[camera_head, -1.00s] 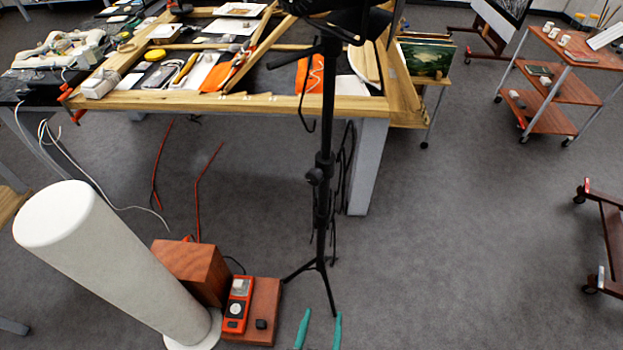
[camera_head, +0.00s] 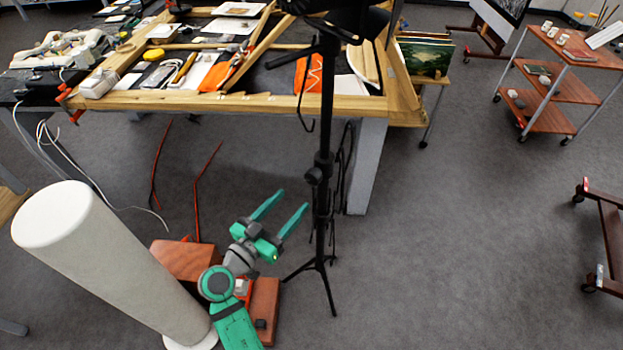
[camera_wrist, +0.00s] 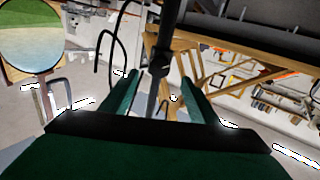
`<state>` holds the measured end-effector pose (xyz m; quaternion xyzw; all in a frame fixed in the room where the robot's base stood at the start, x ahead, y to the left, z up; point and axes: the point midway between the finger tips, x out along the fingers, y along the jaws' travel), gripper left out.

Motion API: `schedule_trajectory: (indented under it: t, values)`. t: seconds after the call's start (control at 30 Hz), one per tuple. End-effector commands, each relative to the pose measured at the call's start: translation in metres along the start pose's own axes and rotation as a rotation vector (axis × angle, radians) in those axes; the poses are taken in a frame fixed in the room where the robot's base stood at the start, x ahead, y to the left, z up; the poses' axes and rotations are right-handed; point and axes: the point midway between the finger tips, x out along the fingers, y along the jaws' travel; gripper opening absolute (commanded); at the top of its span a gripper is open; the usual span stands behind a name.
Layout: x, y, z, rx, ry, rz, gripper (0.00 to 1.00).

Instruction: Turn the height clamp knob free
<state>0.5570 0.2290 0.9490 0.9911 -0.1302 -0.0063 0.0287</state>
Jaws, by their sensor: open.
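The black stand (camera_head: 328,100) rises upright in front of the work table. Its height clamp knob (camera_head: 314,175) is a small dark knob on the left side of the collar, about halfway down the pole. My green gripper (camera_head: 294,199) is open and empty, with both fingers pointing up and right, just left of and slightly below the knob in the picture. In the wrist view, the stand's pole (camera_wrist: 163,50) shows between my open fingers (camera_wrist: 161,78). I cannot make out the knob clearly there, nor any contact with it.
A wooden work table (camera_head: 230,104) with frames and tools stands behind. A white cylinder (camera_head: 95,255) leans at left beside a red-brown wooden block (camera_head: 185,260). Black cables hang by the stand. Grey floor (camera_head: 450,240) is free to the right.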

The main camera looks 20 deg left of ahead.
Motion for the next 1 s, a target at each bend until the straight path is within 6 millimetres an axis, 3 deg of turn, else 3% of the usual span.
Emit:
schedule_trajectory:
  t: [0.17,0.7,1.0]
  values:
    - [0.012,-0.001,-0.004,0.008,0.006,0.011,0.55]
    - [0.097,0.0,-0.004,0.007,0.005,0.009,0.55]
    - [0.108,0.0,-0.004,0.006,0.005,0.007,0.55]
